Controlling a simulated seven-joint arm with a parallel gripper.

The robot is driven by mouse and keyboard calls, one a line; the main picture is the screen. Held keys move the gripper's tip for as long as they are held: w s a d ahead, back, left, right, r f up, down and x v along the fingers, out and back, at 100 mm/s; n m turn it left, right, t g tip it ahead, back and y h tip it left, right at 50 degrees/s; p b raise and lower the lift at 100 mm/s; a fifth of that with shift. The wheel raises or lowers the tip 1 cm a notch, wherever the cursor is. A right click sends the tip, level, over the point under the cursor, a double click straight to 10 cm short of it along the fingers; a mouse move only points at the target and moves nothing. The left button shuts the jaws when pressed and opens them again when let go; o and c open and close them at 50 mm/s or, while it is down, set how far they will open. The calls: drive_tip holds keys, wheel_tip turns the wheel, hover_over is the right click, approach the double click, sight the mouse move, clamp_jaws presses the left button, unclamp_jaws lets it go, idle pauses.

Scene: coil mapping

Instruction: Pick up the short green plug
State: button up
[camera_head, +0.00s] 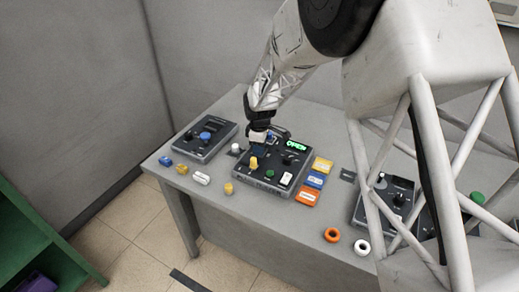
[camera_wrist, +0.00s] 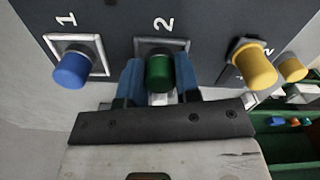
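The short green plug (camera_wrist: 158,72) stands in the square socket marked 2 in the wrist view. My gripper (camera_wrist: 160,82) has its two blue fingers on either side of it, one left and one right. The fingers are very close to its sides, and I cannot tell whether they press on it. In the head view my gripper (camera_head: 258,138) points down at the back of the middle device (camera_head: 240,184), and I cannot make out the plug between its fingers there.
A blue plug (camera_wrist: 71,70) sits in socket 1, left of the fingers. A yellow plug (camera_wrist: 254,66) stands to their right. Coloured blocks (camera_head: 315,180) lie right of the middle device, and another device (camera_head: 204,139) stands at its left. Orange (camera_head: 332,235) and white (camera_head: 362,247) rings lie near the front edge.

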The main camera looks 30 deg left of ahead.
drive_tip(key=shift+c, duration=1.1)
drive_tip(key=shift+r, duration=0.1)
drive_tip(key=shift+r, duration=0.75)
wheel_tip(320, 180, up, 2)
drive_tip(key=shift+r, duration=0.1)
drive_tip(key=s+d, duration=0.3)
drive_tip(key=s, duration=0.1)
drive_tip(key=s+d, duration=0.4)
drive_tip(key=s+d+r, duration=0.1)
drive_tip(key=s+d, duration=0.2)
drive_tip(key=s, duration=0.1)
drive_tip(key=shift+d, duration=0.25)
drive_tip(key=shift+d, duration=0.1)
